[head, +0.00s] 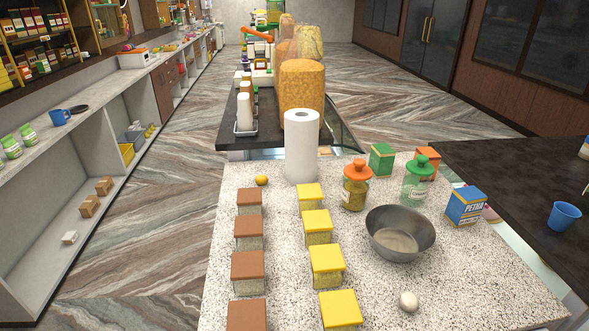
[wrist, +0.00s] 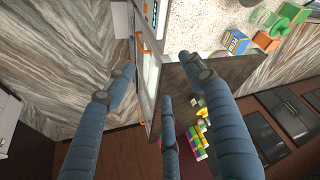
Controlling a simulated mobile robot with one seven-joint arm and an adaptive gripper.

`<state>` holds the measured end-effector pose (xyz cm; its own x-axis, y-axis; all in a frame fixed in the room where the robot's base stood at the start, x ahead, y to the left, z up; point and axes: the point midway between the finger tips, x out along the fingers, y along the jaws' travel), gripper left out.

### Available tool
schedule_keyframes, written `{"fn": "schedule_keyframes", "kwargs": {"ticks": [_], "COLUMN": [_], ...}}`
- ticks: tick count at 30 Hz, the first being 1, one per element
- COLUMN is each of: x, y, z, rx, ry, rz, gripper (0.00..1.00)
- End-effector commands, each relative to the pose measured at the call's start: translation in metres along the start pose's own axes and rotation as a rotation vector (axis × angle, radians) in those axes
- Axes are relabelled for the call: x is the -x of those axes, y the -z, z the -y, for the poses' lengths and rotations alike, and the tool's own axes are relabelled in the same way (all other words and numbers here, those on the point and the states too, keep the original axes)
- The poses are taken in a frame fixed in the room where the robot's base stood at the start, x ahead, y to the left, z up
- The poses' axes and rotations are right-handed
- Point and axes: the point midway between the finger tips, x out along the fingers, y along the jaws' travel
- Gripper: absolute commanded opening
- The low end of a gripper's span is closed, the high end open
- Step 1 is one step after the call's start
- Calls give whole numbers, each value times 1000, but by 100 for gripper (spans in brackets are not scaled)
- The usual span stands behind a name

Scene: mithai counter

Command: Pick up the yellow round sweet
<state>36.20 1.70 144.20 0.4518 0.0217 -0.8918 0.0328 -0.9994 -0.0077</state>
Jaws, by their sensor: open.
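The yellow round sweet (head: 261,180) lies on the far left part of the speckled counter (head: 280,215) in the head view. It is left of the paper towel roll and behind the row of brown-lidded boxes. My gripper (wrist: 157,66) shows only in the wrist view, with blue fingers spread open and nothing between them. The sweet is not visible in the wrist view, so I cannot tell the distance between them.
The paper towel roll (head: 302,146) stands near the sweet. Brown-lidded boxes (head: 249,230) and yellow-lidded boxes (head: 318,224) form two rows. A steel bowl (head: 383,222), an orange-lidded jar (head: 356,187) and a white round item (head: 408,301) stand right. Counter around the sweet is clear.

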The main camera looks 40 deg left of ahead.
Motion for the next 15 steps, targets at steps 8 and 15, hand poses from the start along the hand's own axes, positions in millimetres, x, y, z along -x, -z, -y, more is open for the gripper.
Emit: {"fn": "schedule_keyframes", "kwargs": {"ticks": [8,15], "x": [12,12], "y": [73,142], "z": [38,91], "rx": [48,98], "ry": [36,69], "rz": [38,78], "gripper": [54,54]}}
